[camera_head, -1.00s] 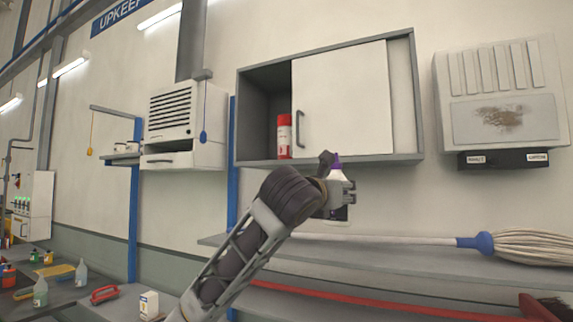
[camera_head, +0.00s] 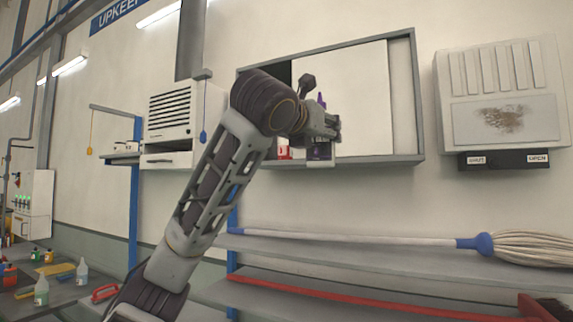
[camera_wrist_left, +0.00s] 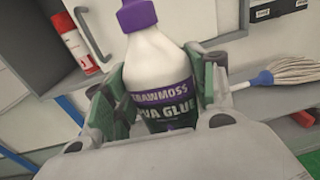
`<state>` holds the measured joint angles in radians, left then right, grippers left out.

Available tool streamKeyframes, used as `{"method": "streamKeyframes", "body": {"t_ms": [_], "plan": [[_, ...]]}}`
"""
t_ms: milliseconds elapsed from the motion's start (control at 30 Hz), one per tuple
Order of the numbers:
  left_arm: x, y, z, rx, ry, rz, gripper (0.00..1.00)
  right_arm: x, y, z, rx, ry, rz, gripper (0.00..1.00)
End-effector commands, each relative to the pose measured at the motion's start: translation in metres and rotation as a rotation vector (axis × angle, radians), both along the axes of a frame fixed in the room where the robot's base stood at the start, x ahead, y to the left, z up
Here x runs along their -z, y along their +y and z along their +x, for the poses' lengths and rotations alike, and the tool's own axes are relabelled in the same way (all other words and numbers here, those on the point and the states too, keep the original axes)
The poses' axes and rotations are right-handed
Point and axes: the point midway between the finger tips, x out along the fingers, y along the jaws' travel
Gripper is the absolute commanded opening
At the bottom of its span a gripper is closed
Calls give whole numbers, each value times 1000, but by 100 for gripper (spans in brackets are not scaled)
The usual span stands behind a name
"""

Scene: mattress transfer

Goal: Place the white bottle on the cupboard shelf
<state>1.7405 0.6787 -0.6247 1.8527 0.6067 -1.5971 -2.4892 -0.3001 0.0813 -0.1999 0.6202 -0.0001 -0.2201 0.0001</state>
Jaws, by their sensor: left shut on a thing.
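The white bottle (camera_wrist_left: 155,65) has a purple cap and a purple glue label. My left gripper (camera_wrist_left: 165,95) is shut on it, with green-padded fingers on both sides. In the head view my left gripper (camera_head: 322,130) is raised in front of the cupboard (camera_head: 405,100), and only the bottle's purple cap (camera_head: 321,101) and a dark part show past the fingers. The cupboard's sliding door covers most of its front. The open part at the left is largely hidden behind my arm. My right gripper is not in view.
A red and white can (camera_wrist_left: 75,45) stands in the cupboard's open left part; my arm mostly hides it in the head view (camera_head: 284,150). A mop (camera_head: 480,243) lies on the shelf below. A grey wall unit (camera_head: 500,100) hangs at right.

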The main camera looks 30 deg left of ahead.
Motion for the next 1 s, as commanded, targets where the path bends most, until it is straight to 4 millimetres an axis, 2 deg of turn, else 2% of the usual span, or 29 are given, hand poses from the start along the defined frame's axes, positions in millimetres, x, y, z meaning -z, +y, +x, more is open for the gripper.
{"method": "streamKeyframes", "body": {"t_ms": [100, 1000], "plan": [[-19, 3, -10, -5, -4, -2, 25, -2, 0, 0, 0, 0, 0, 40], [-140, 30, -80, -40, -4, -2, 25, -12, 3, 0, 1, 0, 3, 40]]}}
